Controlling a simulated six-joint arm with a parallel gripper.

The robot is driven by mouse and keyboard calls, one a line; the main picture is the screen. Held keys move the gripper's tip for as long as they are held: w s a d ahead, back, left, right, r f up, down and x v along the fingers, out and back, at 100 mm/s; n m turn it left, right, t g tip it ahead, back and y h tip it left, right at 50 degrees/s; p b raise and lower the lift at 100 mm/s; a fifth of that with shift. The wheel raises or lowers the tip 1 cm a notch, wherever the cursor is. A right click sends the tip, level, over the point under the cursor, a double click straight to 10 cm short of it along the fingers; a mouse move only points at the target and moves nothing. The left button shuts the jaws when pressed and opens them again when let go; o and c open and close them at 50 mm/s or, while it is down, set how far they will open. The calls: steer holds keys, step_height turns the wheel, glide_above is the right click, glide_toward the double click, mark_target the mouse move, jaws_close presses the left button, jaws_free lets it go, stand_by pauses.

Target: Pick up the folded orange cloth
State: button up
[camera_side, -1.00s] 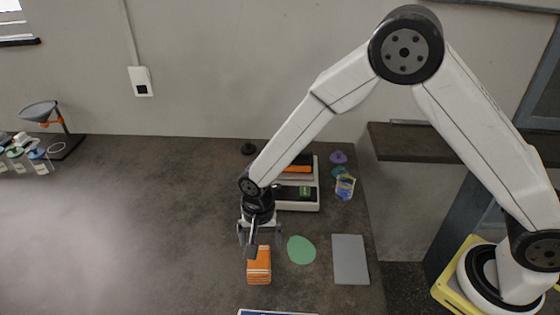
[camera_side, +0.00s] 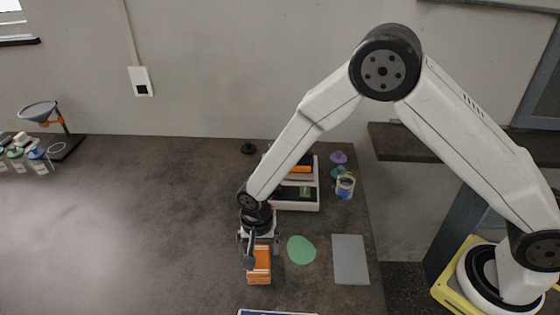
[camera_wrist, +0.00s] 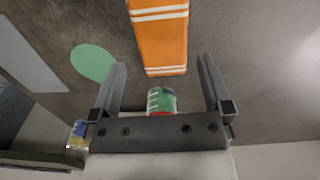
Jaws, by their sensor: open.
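The folded orange cloth (camera_side: 259,270) with white stripes lies on the dark worktop near the front in the side view. In the wrist view the cloth (camera_wrist: 160,38) runs up from just beyond the fingertips to the top edge, between the two finger lines. My gripper (camera_side: 262,254) is open and points down over the cloth's back end; the near finger overlaps the cloth's left side in the picture. In the wrist view the gripper (camera_wrist: 161,63) has its fingers wide apart, wider than the cloth, with no contact visible. The exact height above the cloth is hard to tell.
A green pad (camera_side: 301,250) and a grey plate (camera_side: 350,259) lie right of the cloth. A pale device (camera_side: 298,205) and a blue-yellow can (camera_side: 345,187) stand behind. A blue-edged flat item (camera_side: 277,312) lies in front. The worktop's left (camera_side: 130,220) is largely clear.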

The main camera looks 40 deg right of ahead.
mark_target(259, 259)
steer(key=shift+a+f, duration=0.1)
steer(key=shift+f, duration=2.35)
steer(key=c, duration=1.1)
steer(key=shift+o, duration=0.2)
steer(key=shift+r, duration=0.15)
